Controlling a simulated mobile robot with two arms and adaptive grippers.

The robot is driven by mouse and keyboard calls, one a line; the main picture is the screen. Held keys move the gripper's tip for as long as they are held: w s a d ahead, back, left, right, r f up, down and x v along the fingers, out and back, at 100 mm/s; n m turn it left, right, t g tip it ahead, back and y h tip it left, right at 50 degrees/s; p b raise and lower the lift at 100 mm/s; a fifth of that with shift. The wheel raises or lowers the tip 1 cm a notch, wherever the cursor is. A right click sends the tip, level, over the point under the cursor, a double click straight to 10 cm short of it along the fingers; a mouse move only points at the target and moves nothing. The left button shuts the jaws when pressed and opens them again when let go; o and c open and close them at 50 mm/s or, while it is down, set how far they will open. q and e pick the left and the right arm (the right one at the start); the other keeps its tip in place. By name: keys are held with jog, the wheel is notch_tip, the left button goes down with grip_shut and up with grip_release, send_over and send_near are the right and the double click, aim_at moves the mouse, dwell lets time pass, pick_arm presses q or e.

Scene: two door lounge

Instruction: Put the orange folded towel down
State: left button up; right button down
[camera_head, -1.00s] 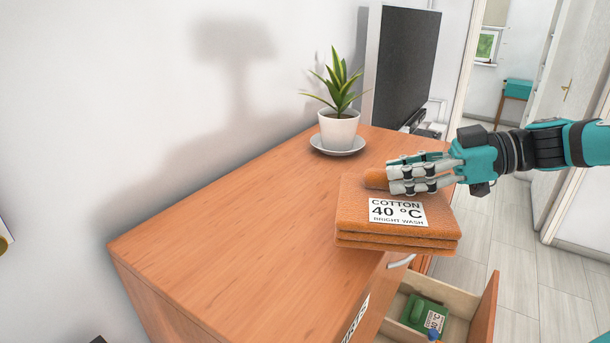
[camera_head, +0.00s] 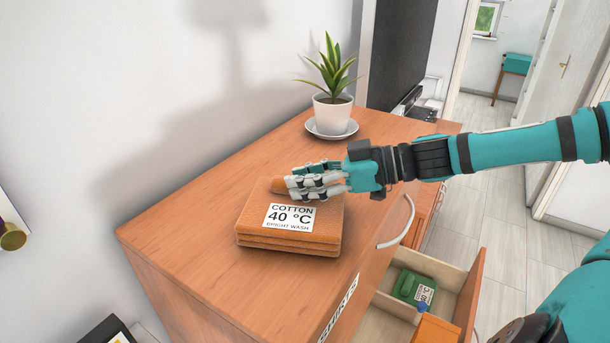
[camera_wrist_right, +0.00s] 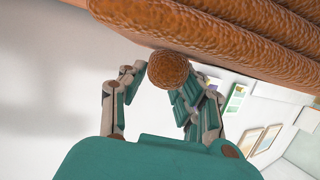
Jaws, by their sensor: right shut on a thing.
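The orange folded towel (camera_head: 290,236) has a white label reading "COTTON 40 °C BRIGHT WASH". It is over the wooden top of the dresser (camera_head: 190,233), near the front edge. I cannot tell whether its underside touches the wood. My right gripper (camera_head: 290,187) is shut on a rounded orange roll on top of the towel. In the right wrist view the roll (camera_wrist_right: 168,70) sits between my fingers, with the towel's folded layers (camera_wrist_right: 230,30) beside it. My left gripper is not in view.
A potted plant (camera_head: 333,112) on a saucer (camera_head: 332,135) stands at the back of the dresser top. The left part of the top is clear. Below, an open drawer (camera_head: 465,290) holds a green container (camera_head: 416,290) and an orange item (camera_head: 436,330).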

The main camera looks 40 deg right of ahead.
jog(key=shift+d+f, duration=0.15)
jog(key=shift+f, duration=0.1)
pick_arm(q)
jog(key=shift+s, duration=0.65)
pick_arm(e)
jog(key=c, duration=1.3)
grip_release()
jog(key=o, duration=0.3)
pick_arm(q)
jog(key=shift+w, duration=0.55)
pick_arm(e)
jog(key=shift+o, duration=0.2)
pick_arm(q)
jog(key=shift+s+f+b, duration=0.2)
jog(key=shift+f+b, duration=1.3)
jog(key=shift+b, duration=0.1)
pick_arm(e)
jog(key=v, duration=1.2)
jog(key=shift+r, duration=0.1)
